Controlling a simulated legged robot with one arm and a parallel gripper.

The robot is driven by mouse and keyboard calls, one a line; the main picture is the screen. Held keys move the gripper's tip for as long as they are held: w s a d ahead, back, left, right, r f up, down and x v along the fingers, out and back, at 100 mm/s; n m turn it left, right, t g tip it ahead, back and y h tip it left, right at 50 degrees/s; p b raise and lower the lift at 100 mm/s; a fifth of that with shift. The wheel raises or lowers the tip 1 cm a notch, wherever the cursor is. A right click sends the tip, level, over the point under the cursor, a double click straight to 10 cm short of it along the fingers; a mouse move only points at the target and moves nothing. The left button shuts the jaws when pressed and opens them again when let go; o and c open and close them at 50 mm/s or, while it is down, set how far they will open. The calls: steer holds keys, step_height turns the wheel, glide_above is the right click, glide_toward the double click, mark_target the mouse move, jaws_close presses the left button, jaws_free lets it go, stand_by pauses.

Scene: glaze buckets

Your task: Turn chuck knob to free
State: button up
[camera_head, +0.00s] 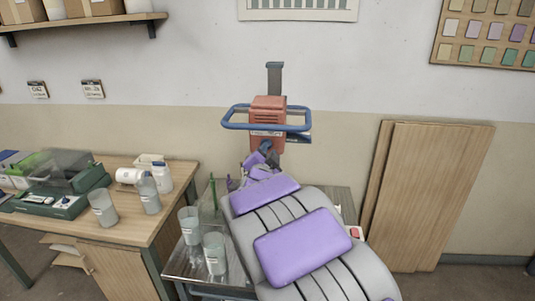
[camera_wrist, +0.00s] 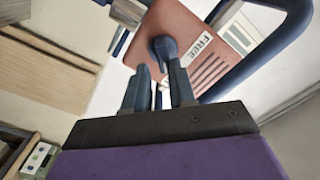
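The red mixer head (camera_head: 268,112) is mounted on an upright against the back wall, with a blue bar around it. In the wrist view its red face (camera_wrist: 196,28) carries a white FREE label (camera_wrist: 201,46). The dark blue chuck knob (camera_wrist: 163,47) is on this face, left of the label. My gripper (camera_wrist: 158,68) is directly at the knob, with its two dark fingers apart and a narrow gap between them. The knob's lower end is by the fingertips; whether they touch it I cannot tell. In the head view my gripper (camera_head: 262,158) is below the mixer head.
The blue bar (camera_head: 234,118) curves around the head, close to my gripper. Cups (camera_head: 214,253) stand on the metal table's left side. A wooden bench (camera_head: 150,225) with bottles and cups is at left. Wooden panels (camera_head: 430,195) lean on the wall at right.

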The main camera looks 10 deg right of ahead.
steer(key=shift+w+a+f, duration=0.2)
steer(key=shift+w+a, duration=0.6)
steer(key=shift+w, duration=0.15)
steer(key=shift+s+d+r, duration=0.1)
steer(key=shift+d, duration=0.3)
steer(key=shift+c, duration=0.2)
steer(key=shift+d, duration=0.5)
steer(key=c, duration=0.3)
steer(key=shift+a+f, duration=0.2)
steer(key=c, duration=0.3)
steer(key=shift+a, duration=0.3)
jaws_close()
